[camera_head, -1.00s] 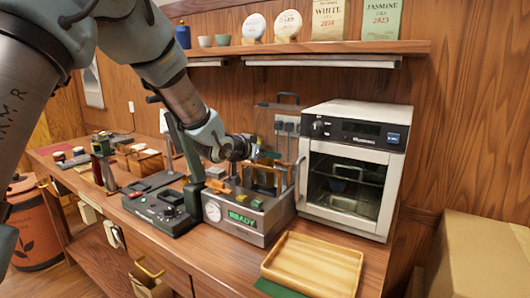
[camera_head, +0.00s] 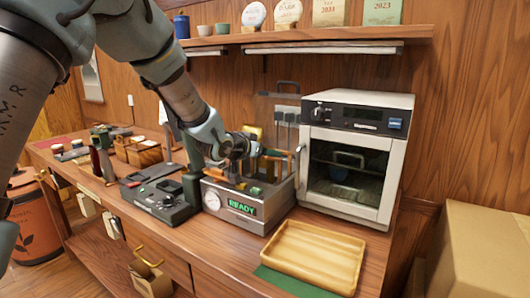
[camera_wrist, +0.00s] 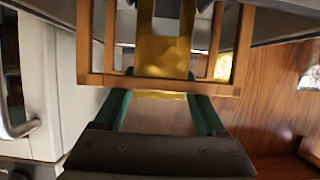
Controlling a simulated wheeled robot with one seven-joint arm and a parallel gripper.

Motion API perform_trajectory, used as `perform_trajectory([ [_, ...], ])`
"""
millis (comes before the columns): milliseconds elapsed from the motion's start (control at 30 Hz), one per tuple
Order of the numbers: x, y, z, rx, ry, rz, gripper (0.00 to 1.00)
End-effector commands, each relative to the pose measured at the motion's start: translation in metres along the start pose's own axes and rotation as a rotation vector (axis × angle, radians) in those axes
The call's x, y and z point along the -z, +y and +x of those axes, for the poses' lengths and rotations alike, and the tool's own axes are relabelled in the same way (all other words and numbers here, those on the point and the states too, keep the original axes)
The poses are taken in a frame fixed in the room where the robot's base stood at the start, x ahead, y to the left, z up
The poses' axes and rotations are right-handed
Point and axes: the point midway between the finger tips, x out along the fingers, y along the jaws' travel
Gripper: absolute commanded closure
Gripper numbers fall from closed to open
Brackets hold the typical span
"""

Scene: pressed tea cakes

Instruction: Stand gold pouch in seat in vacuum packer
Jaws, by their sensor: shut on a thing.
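The vacuum packer (camera_head: 245,218) is a grey metal box with a dial and a green READY display on the counter. My gripper (camera_head: 270,153) is over its top. In the wrist view, the green fingers (camera_wrist: 162,105) close on the gold pouch (camera_wrist: 162,57), which shows between and beyond them. A wooden frame (camera_wrist: 95,80) with posts and a crossbar stands around the pouch and partly covers it and the fingertips. A gold patch above my gripper in the head view (camera_head: 252,131) looks like the pouch's top. The pouch's lower end and the seat are hidden.
A white oven (camera_head: 350,160) stands close on the packer's right. A wooden tray (camera_head: 312,256) lies in front on a green mat. A black device (camera_head: 157,196) is to the left. A shelf (camera_head: 330,34) with tea cakes runs above, and a cardboard box (camera_head: 485,250) is at right.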

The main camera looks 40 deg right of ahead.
Motion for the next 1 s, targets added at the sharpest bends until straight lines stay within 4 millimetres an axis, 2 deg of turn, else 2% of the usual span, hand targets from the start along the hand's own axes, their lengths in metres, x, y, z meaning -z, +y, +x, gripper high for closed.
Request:
perform_trajectory([
  [400, -0.0029, -0.0006, -0.0009, 0.001, 0.000, 0.000, 1.00],
  [433, -0.0029, -0.0005, -0.0009, 0.000, 0.000, 0.000, 0.26],
  [667, -0.0029, -0.0004, -0.0008, 0.000, 0.000, 0.000, 0.00],
  [1000, -0.0031, -0.0011, -0.0060, 0.001, 0.001, 0.000, 0.00],
])
